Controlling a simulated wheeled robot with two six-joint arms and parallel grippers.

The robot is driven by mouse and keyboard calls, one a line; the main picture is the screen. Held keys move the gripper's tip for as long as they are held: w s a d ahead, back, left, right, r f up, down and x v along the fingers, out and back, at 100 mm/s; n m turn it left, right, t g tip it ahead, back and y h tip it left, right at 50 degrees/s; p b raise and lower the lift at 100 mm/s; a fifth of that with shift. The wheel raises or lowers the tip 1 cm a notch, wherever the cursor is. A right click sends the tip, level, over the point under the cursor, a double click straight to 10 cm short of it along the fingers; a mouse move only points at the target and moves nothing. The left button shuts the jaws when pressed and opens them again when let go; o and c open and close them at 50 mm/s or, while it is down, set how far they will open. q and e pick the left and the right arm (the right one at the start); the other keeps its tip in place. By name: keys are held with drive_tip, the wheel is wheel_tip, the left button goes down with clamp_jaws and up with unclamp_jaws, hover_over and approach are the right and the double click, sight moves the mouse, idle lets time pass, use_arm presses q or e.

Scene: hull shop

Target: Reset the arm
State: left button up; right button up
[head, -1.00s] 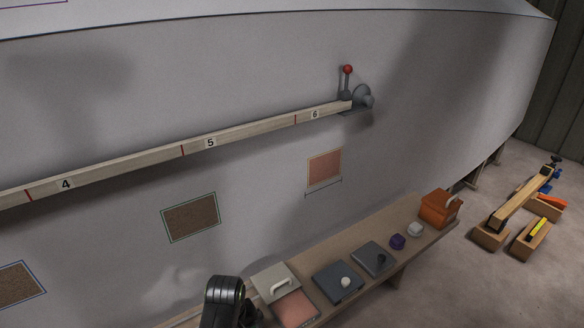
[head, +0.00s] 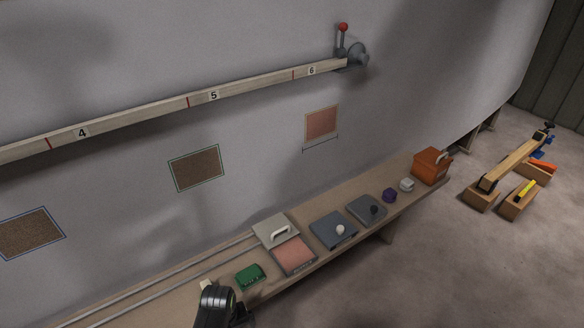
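A narrow bench (head: 190,300) runs along the pale hull, bearing a green block (head: 250,276), pads, a purple piece (head: 389,195) and an orange box (head: 431,167). A numbered rail (head: 150,112) crosses the hull above. Wooden stands (head: 511,165) are on the floor at right.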

use_arm(q)
drive_tip(key=s+a+f+m, duration=0.1)
drive_tip(key=s+a+f, duration=0.2)
drive_tip(key=s+f, duration=0.35)
drive_tip(key=s+a+f+m, duration=0.1)
drive_tip(key=s+a+f, duration=0.2)
drive_tip(key=s+f, duration=0.4)
drive_tip(key=s+a+f+m, duration=0.1)
drive_tip(key=s+a+f, duration=0.1)
drive_tip(key=s, duration=0.5)
drive_tip(key=s+a+f, duration=0.3)
drive_tip(key=s+f, duration=0.1)
drive_tip(key=s, duration=0.3)
drive_tip(key=s+a+f+m, duration=0.1)
drive_tip(key=s+a+f, duration=0.2)
drive_tip(key=s, duration=0.4)
drive_tip(key=shift+s+m+t+y, duration=0.25)
drive_tip(key=shift+m+t+y, duration=0.05)
drive_tip(key=shift+t+y, duration=0.1)
